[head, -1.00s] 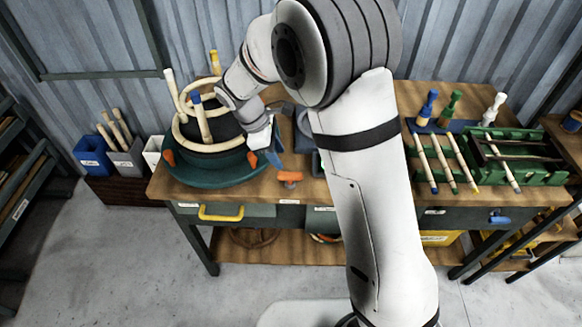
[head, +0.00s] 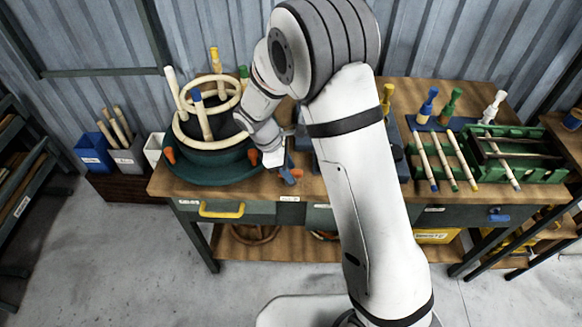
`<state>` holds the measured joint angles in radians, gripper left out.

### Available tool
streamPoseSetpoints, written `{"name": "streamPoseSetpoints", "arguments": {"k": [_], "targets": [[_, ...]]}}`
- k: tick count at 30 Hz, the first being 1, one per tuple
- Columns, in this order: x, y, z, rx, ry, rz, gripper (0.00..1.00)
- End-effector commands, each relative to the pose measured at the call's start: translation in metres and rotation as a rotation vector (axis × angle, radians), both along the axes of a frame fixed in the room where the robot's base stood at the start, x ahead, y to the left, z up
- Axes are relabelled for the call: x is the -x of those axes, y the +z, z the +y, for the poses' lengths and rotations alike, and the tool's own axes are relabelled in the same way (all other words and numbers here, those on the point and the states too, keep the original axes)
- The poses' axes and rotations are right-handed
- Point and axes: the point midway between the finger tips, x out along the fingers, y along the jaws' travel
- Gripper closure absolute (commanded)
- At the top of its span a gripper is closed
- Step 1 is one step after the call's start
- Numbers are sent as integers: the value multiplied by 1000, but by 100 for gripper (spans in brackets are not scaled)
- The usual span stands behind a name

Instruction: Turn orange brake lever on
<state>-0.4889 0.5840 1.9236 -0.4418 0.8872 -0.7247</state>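The jig carries pale rattan rings (head: 220,84) around upright pegs.
Orange knobs (head: 169,155) sit on the jig's sides. A yellow drawer handle (head: 221,212) is below the bench's front edge. On the right are a green rack (head: 535,142) and several capped rods (head: 446,160). Blue, grey and white bins stand at the left.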

Motion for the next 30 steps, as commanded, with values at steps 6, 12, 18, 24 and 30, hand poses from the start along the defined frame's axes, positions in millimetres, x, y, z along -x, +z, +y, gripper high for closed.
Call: {"name": "streamPoseSetpoints", "arguments": {"k": [6, 12, 18, 24, 30], "targets": [[0, 0, 0, 0, -1, 0, 83], [0, 0, 0, 0, -1, 1, 99], [0, 0, -3, 1, -8, 1, 100], [-1, 0, 0, -1, -60, 1, 100], [-2, 0, 1, -3, -186, -1, 100]]}}
